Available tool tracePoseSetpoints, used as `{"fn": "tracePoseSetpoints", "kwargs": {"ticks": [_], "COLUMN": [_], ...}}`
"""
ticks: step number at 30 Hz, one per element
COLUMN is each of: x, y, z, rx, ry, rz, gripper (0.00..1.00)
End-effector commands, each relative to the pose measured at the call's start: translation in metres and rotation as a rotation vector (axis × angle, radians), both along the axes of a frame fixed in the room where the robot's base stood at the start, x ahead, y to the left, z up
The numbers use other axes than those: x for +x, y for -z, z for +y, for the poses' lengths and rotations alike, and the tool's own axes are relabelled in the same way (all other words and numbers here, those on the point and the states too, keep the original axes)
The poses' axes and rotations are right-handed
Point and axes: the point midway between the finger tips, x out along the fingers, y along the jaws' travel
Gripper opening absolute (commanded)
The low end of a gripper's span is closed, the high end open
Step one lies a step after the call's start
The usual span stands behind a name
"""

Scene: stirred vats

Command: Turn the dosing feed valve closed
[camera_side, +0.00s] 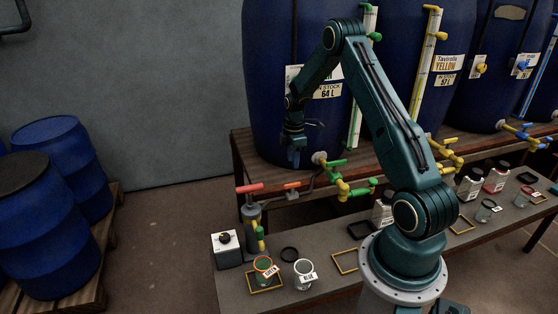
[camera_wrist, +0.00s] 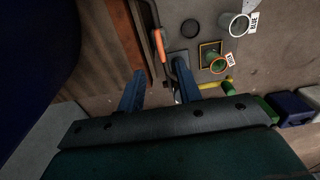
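My gripper (camera_side: 293,160) hangs fingers down in front of the large blue vat (camera_side: 272,60), above the bench-edge piping. In the wrist view its two blue fingers (camera_wrist: 160,68) stand apart with nothing held between them. No label names the dosing feed valve. A red handle (camera_side: 250,187) tops a grey pump-like post (camera_side: 253,216), below and left of my gripper; a small orange handle (camera_side: 292,185) sits on the pipe beside it. An orange bar (camera_wrist: 159,45) shows just beyond the fingertips. A yellow-and-green spout valve (camera_side: 258,235) is lower on the post. No contact is visible.
A white box with a black knob (camera_side: 225,248), an orange-rimmed cup (camera_side: 263,266) and a white cup (camera_side: 303,270) stand on the low bench. Yellow-and-green vat taps (camera_side: 343,186) jut out to the right. Blue drums (camera_side: 30,225) stand on a pallet at left.

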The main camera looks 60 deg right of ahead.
Motion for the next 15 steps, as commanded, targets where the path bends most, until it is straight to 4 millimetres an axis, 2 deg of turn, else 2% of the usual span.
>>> {"fn": "tracePoseSetpoints", "kwargs": {"ticks": [15], "x": [0.000], "y": [0.077], "z": [0.001], "rx": [0.004], "ry": [0.001], "rz": [0.002], "gripper": [0.35]}}
